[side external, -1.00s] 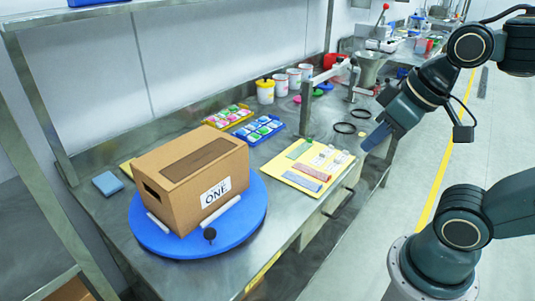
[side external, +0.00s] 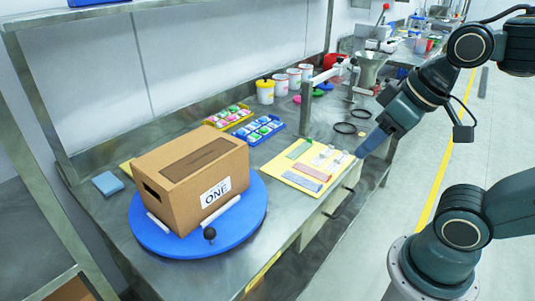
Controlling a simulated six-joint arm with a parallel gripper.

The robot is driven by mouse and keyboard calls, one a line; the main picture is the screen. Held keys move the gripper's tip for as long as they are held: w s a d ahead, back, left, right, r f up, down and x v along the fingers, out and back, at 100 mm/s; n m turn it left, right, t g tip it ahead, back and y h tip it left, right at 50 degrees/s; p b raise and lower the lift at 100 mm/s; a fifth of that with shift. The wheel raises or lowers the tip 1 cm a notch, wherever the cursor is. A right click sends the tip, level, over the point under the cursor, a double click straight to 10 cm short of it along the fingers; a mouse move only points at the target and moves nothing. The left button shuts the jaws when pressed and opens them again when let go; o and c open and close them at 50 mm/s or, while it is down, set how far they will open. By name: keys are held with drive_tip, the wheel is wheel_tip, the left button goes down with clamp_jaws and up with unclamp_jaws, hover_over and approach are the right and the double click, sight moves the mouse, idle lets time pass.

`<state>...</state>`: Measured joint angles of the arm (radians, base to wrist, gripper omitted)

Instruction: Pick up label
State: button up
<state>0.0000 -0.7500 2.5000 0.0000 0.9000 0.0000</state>
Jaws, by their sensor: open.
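Several flat strips that look like labels lie on a yellow board (side external: 285,173) near the bench's front edge: a green strip (side external: 299,149), a red strip (side external: 313,172) and a blue-grey strip (side external: 301,182). Small pale pieces (side external: 325,156) lie at the board's right side. Which of these is the label I cannot tell. My gripper (side external: 361,153) is open, just beyond the board's right corner and above the bench edge, pointing down and left. It appears apart from the strips, and its fingers are too small to make out singly.
A cardboard box (side external: 190,175) marked "ONE" stands on a blue turntable (side external: 150,238) with a black knob (side external: 209,234). A blue tray (side external: 259,130), a funnel stand (side external: 367,72) and black rings (side external: 345,128) are behind the board.

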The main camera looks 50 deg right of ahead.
drive_tip(key=w+d+n+g, duration=0.3)
drive_tip(key=w+d+n, duration=0.8)
drive_tip(key=w, duration=0.6)
drive_tip(key=w+d+f+n+g, duration=0.1)
drive_tip(key=w+d+f+n, duration=0.2)
drive_tip(key=d+f, duration=0.4)
drive_tip(key=w+d+f+n+g, duration=0.1)
drive_tip(key=w+d+f+n, duration=0.3)
drive_tip(key=d+f, duration=0.3)
drive_tip(key=d, duration=0.5)
drive_tip(key=shift+d+f+g, duration=0.25)
drive_tip(key=shift+f+g, duration=0.05)
drive_tip(key=shift+f, duration=0.1)
